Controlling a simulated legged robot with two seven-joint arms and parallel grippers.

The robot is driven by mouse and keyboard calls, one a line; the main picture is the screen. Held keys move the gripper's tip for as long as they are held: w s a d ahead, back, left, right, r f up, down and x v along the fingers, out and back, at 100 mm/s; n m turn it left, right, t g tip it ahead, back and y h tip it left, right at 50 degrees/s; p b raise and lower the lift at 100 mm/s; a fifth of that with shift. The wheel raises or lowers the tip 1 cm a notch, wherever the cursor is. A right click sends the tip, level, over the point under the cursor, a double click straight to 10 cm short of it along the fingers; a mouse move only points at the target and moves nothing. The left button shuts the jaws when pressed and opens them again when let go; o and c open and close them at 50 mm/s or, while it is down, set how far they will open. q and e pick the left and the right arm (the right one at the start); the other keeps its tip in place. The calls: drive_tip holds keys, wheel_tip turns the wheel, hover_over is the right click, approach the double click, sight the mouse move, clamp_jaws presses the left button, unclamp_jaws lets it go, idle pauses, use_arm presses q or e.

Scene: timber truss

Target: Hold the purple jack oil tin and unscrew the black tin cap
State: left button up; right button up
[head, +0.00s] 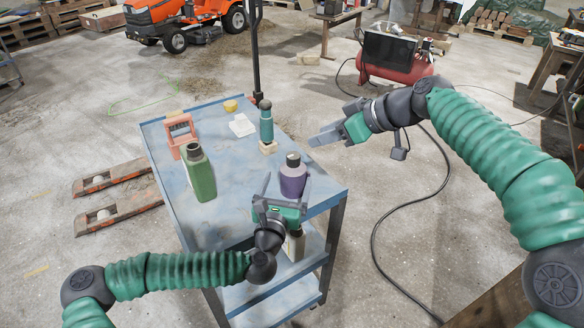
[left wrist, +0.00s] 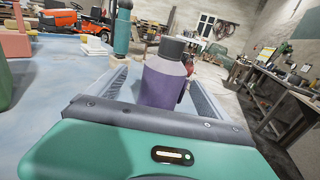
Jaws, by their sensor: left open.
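The purple jack oil tin (head: 293,180) stands upright near the front right corner of the blue cart top. Its black cap (head: 293,159) is on top. In the left wrist view the tin (left wrist: 163,82) and its cap (left wrist: 171,48) show between the two fingers. My left gripper (head: 286,188) is open at the near side of the tin, one finger to each side. I cannot tell whether either finger touches it. My right gripper (head: 325,135) is apart from the tin, up and to its right beyond the cart edge. I cannot tell whether it is open or shut.
A green canister (head: 200,177), an orange-pink frame-like object (head: 180,130), a teal bottle (head: 266,125) on a small block and a yellow item (head: 231,106) stand on the cart (head: 225,215). A red compressor (head: 398,65) and its dark hose are at the right.

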sight(295, 165)
use_arm(q)
drive_tip(key=x, duration=0.3)
drive_tip(key=d+x, duration=0.1)
drive_tip(key=x, duration=0.3)
drive_tip(key=shift+s, duration=0.1)
drive_tip(key=shift+w+a, duration=0.1)
drive_tip(key=shift+w, duration=0.3)
drive_tip(key=shift+a, duration=0.15)
drive_tip(key=shift+d, duration=0.25)
drive_tip(key=c, duration=0.9)
drive_tip(key=shift+a, duration=0.1)
drive_tip(key=c, duration=0.7)
drive_tip(key=o, duration=1)
clamp_jaws()
